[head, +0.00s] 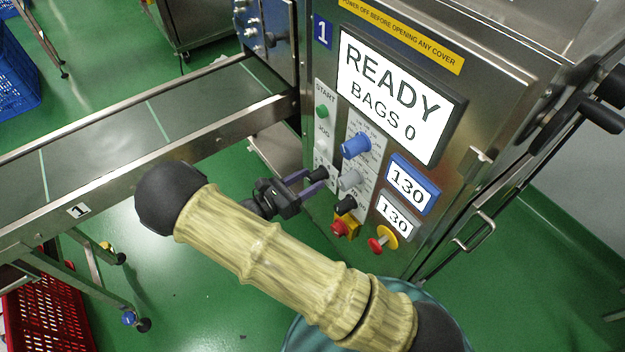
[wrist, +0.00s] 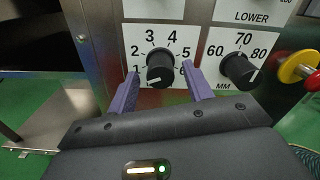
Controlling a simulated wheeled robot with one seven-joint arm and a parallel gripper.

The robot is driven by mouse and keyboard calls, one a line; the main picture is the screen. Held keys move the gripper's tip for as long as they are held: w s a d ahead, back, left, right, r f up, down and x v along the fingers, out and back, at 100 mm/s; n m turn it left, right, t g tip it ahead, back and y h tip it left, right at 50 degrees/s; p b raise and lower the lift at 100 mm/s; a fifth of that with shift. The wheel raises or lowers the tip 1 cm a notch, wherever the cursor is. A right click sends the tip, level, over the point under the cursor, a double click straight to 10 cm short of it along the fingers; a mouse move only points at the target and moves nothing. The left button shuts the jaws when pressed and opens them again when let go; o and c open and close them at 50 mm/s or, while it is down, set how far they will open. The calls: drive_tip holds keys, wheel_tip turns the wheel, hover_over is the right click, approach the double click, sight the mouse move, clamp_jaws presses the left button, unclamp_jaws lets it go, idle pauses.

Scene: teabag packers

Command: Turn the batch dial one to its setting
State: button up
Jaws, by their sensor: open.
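The batch dial is a black round knob on a white plate numbered 1 to 6, in the middle of the wrist view (wrist: 160,66). A pale mark shows on its lower left side, on the side of the 1. My gripper (wrist: 160,72) is open, with one purple finger at the left of the dial and one at the right. Gaps show between the fingers and the knob. In the head view my gripper (head: 316,181) reaches the lower left of the machine's panel, at the black dial (head: 318,174).
Right of the dial sits another black knob marked 60 to 80 MM (wrist: 240,68). A red and yellow knob (wrist: 298,67) lies beyond it. The screen (head: 395,95) reads READY, BAGS 0. A conveyor (head: 150,125) runs left.

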drive_tip(key=shift+x, duration=1.1)
drive_tip(key=shift+c, duration=0.4)
drive_tip(key=c, duration=0.9)
